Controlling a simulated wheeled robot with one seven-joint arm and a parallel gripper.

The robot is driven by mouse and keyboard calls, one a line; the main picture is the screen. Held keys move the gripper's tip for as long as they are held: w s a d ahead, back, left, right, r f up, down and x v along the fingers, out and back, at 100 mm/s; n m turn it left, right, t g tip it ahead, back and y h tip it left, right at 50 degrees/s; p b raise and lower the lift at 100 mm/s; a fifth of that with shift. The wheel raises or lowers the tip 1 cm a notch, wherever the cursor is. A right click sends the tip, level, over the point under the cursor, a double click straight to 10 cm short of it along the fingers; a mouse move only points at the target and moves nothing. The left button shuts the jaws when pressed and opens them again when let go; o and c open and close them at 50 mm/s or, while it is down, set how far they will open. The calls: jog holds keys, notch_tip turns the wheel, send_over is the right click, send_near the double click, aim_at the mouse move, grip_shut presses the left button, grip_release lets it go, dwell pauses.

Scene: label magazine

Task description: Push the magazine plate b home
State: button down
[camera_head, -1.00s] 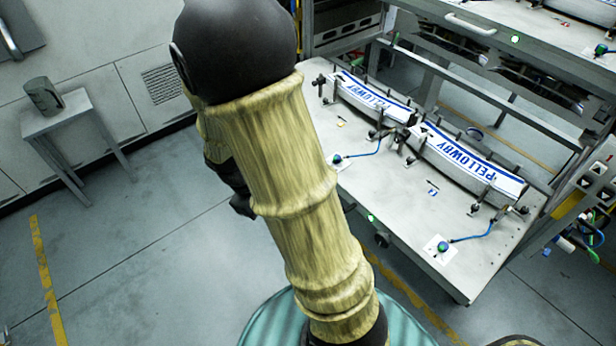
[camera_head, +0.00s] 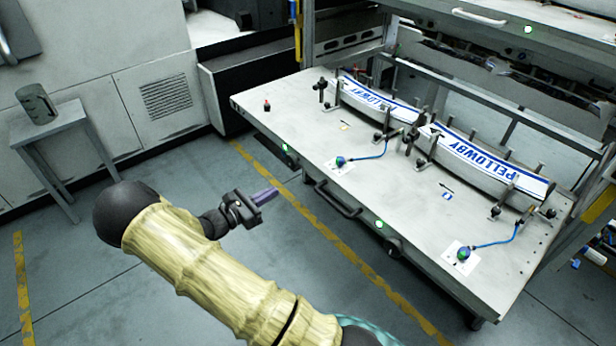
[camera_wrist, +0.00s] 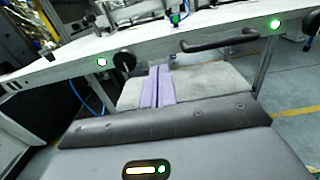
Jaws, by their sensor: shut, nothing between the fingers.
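A wide pale metal magazine plate (camera_head: 300,120) sticks out of the rack in the head view, carrying two curved label stacks. No letter that would mark it as b is readable. Its dark bar handle (camera_head: 338,200) is on the front edge; the handle also shows in the wrist view (camera_wrist: 222,42). My gripper (camera_head: 266,195) is shut and empty, in front of the plate's front edge and to the left of the handle in the head view, apart from both. Its purple fingers (camera_wrist: 158,86) point toward the plate's front edge in the wrist view.
The label stacks, left (camera_head: 368,98) and right (camera_head: 485,165), stand between dark posts. A second plate with a pale handle (camera_head: 480,20) is above. A small side table (camera_head: 50,125) with a grey canister (camera_head: 36,103) stands left. Floor before the plate is clear.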

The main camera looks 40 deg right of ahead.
aim_at(315, 167)
jog(key=d, duration=0.9)
jog(key=w+d, duration=0.1)
jog(key=d, duration=0.4)
jog(key=shift+b, duration=0.3)
jog(key=shift+w, duration=0.2)
